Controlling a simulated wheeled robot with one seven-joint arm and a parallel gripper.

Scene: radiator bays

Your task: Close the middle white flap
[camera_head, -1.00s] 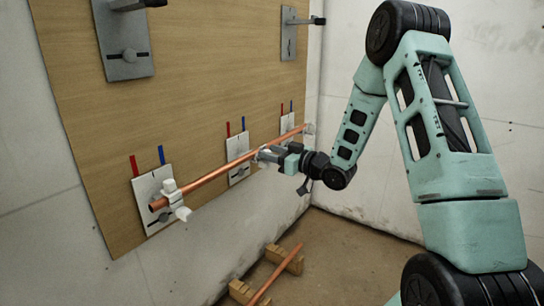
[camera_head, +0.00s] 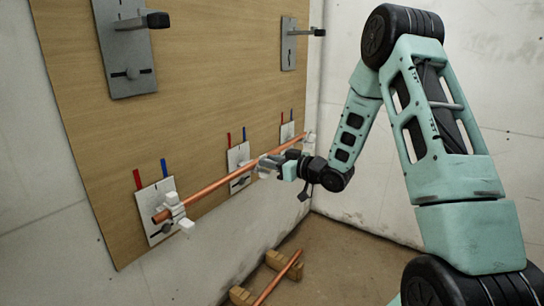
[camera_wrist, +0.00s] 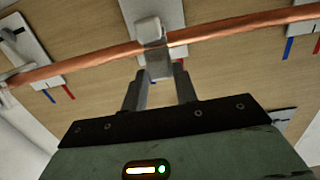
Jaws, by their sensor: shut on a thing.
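The middle white flap (camera_wrist: 159,66) is between my fingertips in the wrist view, just below the copper pipe (camera_wrist: 88,57). My gripper (camera_wrist: 160,88) is shut on it. The white clip (camera_wrist: 150,31) it belongs to sits around the pipe; whether the flap is latched cannot be told. In the head view my gripper (camera_head: 268,166) is at the middle of the pipe (camera_head: 213,187), in front of the board, and covers most of the flap. The left white flap (camera_head: 186,227) sticks out below the pipe's near end.
A wooden board (camera_head: 205,80) carries white plates with red and blue strips, and grey brackets (camera_head: 128,60) above. Another white clip (camera_head: 309,138) is at the pipe's far end. A second copper pipe (camera_head: 279,276) rests on wooden blocks (camera_head: 241,295) on the floor.

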